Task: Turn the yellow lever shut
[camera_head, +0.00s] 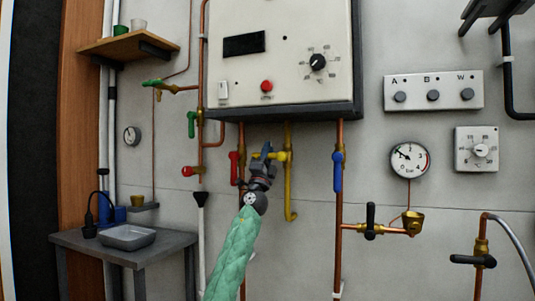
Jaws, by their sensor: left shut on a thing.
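The yellow lever (282,156) is on the yellow gas pipe (288,190) below the white boiler (285,55). It lies roughly level, across the pipe. My left gripper (266,154) reaches up from below and is shut on the lever's left part, which its fingers partly hide. My left arm has a green sleeve. My right gripper is not in view.
A red lever (234,167) is close on the left of my gripper, and a blue lever (338,172) hangs on the copper pipe to the right. A grey table (165,248) with a tray stands at the lower left. A pressure gauge (410,159) is on the right wall.

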